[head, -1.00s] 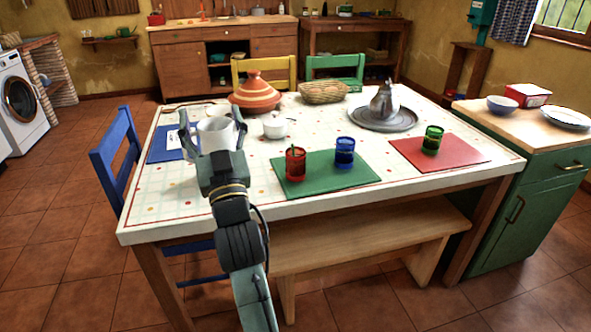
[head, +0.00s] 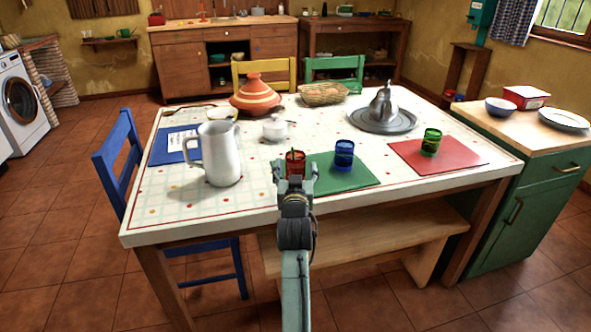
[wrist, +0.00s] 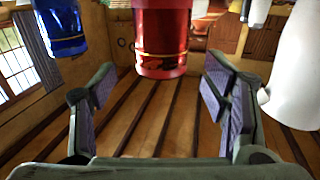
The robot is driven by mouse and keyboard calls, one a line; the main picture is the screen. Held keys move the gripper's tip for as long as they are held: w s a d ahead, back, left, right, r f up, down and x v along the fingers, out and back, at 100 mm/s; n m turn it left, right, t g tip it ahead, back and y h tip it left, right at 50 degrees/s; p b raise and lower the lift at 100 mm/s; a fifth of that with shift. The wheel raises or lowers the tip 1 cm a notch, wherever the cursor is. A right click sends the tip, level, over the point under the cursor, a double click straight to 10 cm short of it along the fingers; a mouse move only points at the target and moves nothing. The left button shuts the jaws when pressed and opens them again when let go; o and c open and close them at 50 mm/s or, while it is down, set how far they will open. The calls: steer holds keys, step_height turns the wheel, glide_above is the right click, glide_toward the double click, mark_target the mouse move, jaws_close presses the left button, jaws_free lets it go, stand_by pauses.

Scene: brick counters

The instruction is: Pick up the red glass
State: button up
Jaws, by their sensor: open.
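The red glass (head: 295,163) stands on the green placemat (head: 350,180) near the table's front edge, with its lower part hidden behind my gripper in the head view. My gripper (head: 296,180) is open and empty, just in front of the glass. In the wrist view the red glass (wrist: 163,38) appears at the top centre, beyond the fingertips and lined up between the two open fingers (wrist: 158,88). It does not look touched by either finger.
A blue glass (head: 344,153) stands right of the red one; it also shows in the wrist view (wrist: 60,25). A white pitcher (head: 221,155) stands to the left. A green glass (head: 431,142) is on the red placemat (head: 400,152). A bench (head: 365,236) is below the table front.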

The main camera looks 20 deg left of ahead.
mark_target(295, 161)
steer(key=x, duration=0.2)
steer(key=p+x, duration=0.1)
steer(key=x, duration=0.1)
steer(key=shift+r, duration=0.35)
steer(key=shift+c, duration=0.5)
jaws_close()
